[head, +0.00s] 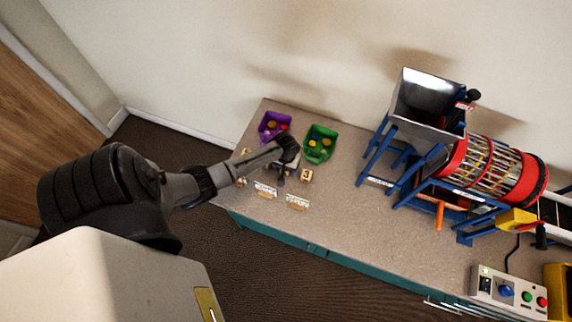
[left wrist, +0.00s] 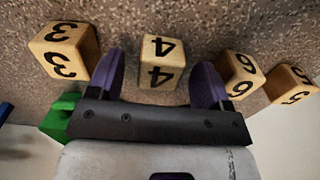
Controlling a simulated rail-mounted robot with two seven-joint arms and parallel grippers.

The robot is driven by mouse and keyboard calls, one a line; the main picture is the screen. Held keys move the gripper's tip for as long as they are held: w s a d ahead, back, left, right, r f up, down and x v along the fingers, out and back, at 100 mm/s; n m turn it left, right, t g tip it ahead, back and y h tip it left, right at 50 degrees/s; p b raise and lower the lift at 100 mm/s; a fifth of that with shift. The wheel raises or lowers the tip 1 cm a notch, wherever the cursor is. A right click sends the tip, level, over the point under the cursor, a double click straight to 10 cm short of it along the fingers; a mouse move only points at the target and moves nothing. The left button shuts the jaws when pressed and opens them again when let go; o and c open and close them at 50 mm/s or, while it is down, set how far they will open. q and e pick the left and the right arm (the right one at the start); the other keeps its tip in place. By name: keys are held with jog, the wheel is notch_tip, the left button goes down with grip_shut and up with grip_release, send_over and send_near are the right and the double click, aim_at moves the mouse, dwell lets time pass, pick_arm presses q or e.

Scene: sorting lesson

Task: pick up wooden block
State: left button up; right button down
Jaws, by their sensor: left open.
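My left gripper (head: 287,172) is over the table near the row of wooden blocks, and its jaws are open. In the left wrist view the wooden block marked 4 (left wrist: 160,62) shows in the gap between the two purple-grey fingers (left wrist: 157,80), with no finger clearly touching it. The wooden block marked 3 (left wrist: 64,52) is left of the fingers; it also shows in the head view (head: 306,175). The wooden block marked 6 (left wrist: 241,72) is close by the right finger, and the block marked 5 (left wrist: 290,85) is farther right. In the head view my gripper hides some blocks.
A purple bin (head: 264,133) and a green bin (head: 333,143) hold small coloured pieces behind the blocks. Small label cards (head: 297,203) stand toward the table's front edge. A hopper (head: 428,98) and a red drum machine (head: 452,165) fill the table farther right.

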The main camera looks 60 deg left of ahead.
pick_arm(q)
jog(key=shift+f, duration=0.2)
jog(key=shift+c, duration=0.2)
jog(key=c, duration=0.9)
jog(key=shift+c, duration=0.3)
jog(key=shift+r, duration=0.1)
